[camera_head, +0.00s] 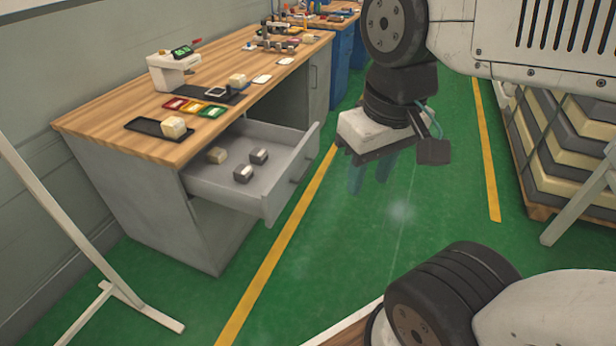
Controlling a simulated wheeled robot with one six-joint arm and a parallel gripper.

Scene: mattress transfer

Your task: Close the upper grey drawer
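The upper grey drawer (238,198) is pulled far out from the grey desk (140,205) with the wooden top. Its front panel (291,172) faces right, toward the yellow floor line, with a dark handle on it. Several small beige and grey blocks lie inside the drawer. My gripper (370,180) hangs over the green floor to the right of the drawer, apart from it. Its two bluish fingers point down and are spread, with nothing seen between them.
On the desktop are a white device (168,72) with a green display, coloured trays (194,108) and a dark mat (152,127). Stacked mattresses (565,150) stand at right. A white frame leg (60,215) is at left. Green floor (330,255) is clear beside the drawer.

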